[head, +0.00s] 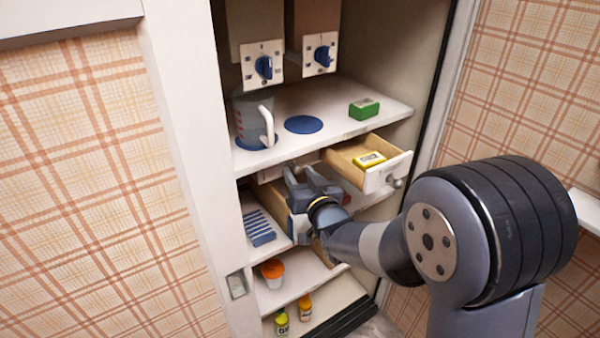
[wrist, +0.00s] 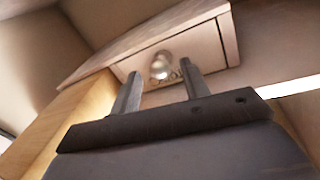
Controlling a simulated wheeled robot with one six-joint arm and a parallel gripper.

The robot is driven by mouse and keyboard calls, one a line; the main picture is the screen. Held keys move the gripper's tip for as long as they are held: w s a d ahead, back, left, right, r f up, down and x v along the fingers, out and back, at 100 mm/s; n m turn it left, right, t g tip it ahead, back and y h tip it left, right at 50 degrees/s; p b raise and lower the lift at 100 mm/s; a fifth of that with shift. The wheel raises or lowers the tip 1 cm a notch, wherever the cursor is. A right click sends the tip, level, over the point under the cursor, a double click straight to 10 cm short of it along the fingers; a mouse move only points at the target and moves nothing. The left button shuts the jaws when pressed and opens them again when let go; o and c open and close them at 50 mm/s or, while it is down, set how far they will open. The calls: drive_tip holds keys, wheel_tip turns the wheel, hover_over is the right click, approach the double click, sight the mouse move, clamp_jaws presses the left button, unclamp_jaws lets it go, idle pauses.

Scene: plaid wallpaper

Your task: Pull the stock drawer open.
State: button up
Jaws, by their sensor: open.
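In the wrist view a pale drawer front (wrist: 205,46) with a round metal knob (wrist: 160,66) faces my gripper (wrist: 160,70). The front looks flush, with a dark gap along its right edge. The two fingers are apart, one on each side of the knob in the picture; I cannot tell whether they touch it. In the head view my gripper (head: 301,173) is under the middle shelf and hides most of this closed drawer front (head: 268,174). To its right another drawer (head: 385,175) stands open with a yellow box (head: 369,160) inside.
On the shelf (head: 340,127) above stand a grey jug (head: 249,122) and a green box (head: 364,109). Below are a blue striped item (head: 258,228), an orange-topped cup (head: 272,272) and small bottles (head: 281,322). The open drawer sticks out close to my arm.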

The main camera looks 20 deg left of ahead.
drive_tip(key=shift+w+a, duration=0.2)
drive_tip(key=shift+c, duration=0.4)
clamp_jaws()
